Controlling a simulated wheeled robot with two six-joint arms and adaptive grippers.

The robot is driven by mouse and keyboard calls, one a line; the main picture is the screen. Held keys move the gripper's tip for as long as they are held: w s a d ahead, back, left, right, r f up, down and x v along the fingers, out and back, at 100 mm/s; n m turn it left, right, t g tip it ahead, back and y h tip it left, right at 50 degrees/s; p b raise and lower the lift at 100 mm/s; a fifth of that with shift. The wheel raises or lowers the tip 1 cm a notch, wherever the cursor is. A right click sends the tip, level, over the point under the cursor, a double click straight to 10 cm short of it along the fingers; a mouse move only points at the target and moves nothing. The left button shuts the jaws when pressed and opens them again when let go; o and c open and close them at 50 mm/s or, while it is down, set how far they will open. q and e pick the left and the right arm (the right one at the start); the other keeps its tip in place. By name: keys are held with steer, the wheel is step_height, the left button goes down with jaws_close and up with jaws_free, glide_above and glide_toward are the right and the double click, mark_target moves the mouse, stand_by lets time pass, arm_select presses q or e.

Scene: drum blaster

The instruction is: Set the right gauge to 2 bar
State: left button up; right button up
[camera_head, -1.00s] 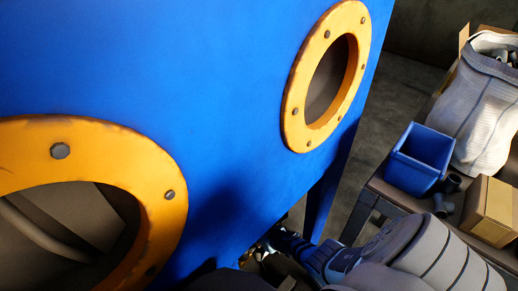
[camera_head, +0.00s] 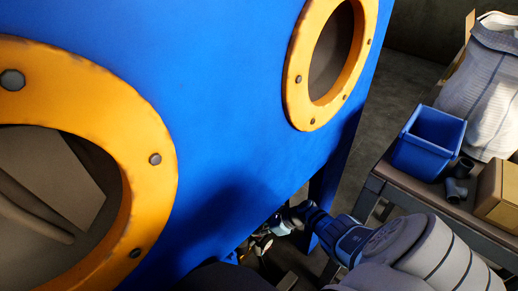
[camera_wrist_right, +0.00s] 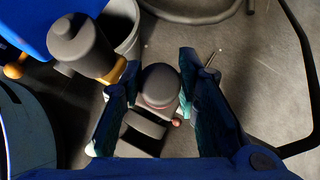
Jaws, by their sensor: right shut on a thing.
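My right gripper (camera_wrist_right: 158,82) has a finger on each side of a dark grey rounded knob (camera_wrist_right: 160,86) and is shut on it. A darker block-like part sits below the knob in the right wrist view. A second grey cylindrical knob (camera_wrist_right: 80,46) with a brass collar (camera_wrist_right: 114,71) stands to the left, outside the fingers. In the head view my right gripper (camera_head: 268,233) is under the lower edge of the blue blaster cabinet (camera_head: 235,90), by small metal fittings. No gauge face or reading can be made out. My left gripper is not in view.
Two orange-rimmed portholes (camera_head: 160,205) open in the cabinet front. A grey bucket (camera_wrist_right: 126,35) stands near the second knob.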

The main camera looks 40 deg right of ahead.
steer(key=shift+a, duration=0.1)
steer(key=o, duration=1.2)
